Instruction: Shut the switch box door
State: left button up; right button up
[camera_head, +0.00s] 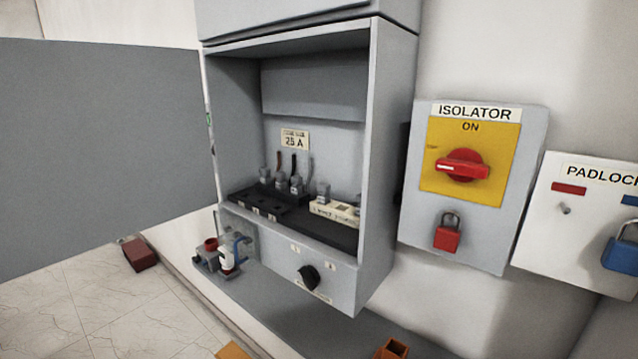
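The grey switch box (368,170) is on the wall in the middle of the view, its front open. Its door (95,150) is a large flat grey panel, swung wide open to the left and hinged at the box's left edge. Inside the box are a dark terminal strip, several grey fuse-like parts and a label reading 25 A (295,140). A black rotary knob (309,278) is on the lower front panel. Neither of my grippers shows in this view.
Right of the box are an isolator (475,180) with a red handle at ON and a red padlock (448,234), then a white padlock board (560,235). Small items (226,256) stand on a grey ledge below. A dark red block (140,255) is at lower left.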

aim_at(102, 144)
jog(key=i+j+z, duration=0.2)
jog(key=j+z, duration=0.15)
jog(key=j, duration=0.7)
jog(key=j+z, duration=0.4)
jog(key=j, duration=0.65)
jog(key=k+j+z, duration=0.1)
jog(key=j+z, duration=0.25)
jog(key=j, duration=0.7)
jog(key=j+z, duration=0.35)
jog(key=j, duration=0.35)
jog(key=k+j+z, duration=0.15)
jog(key=j+z, duration=0.15)
jog(key=j, duration=0.35)
